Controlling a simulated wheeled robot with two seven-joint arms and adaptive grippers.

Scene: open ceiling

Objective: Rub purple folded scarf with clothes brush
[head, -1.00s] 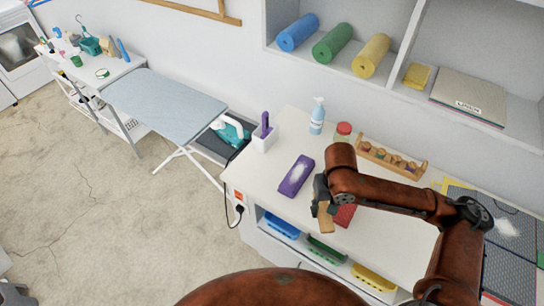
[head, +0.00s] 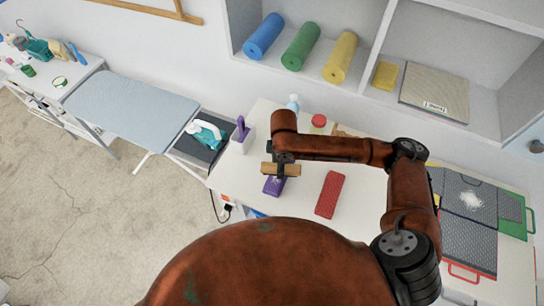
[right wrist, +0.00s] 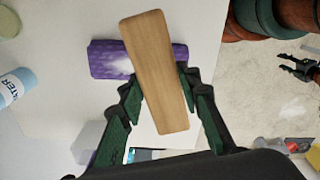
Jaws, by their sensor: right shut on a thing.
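The purple folded scarf (head: 272,187) lies on the white table, partly hidden under my right gripper and the brush. In the right wrist view the scarf (right wrist: 108,60) shows a pale dusty patch. The clothes brush (head: 291,169) has a plain wooden back. My right gripper (head: 281,165) is shut on the brush, which also shows between its fingers in the right wrist view (right wrist: 155,68). The brush is over the scarf; I cannot tell whether its bristles touch it. My left gripper (right wrist: 298,66) shows small at the right edge of the right wrist view, fingers apart and empty.
A red folded cloth (head: 330,194) lies right of the scarf. A white holder (head: 242,142) with a purple-handled item, a spray bottle (head: 293,103) and a red-lidded jar (head: 318,123) stand behind. Dark mats (head: 467,225) are at right. An ironing board (head: 130,110) stands left.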

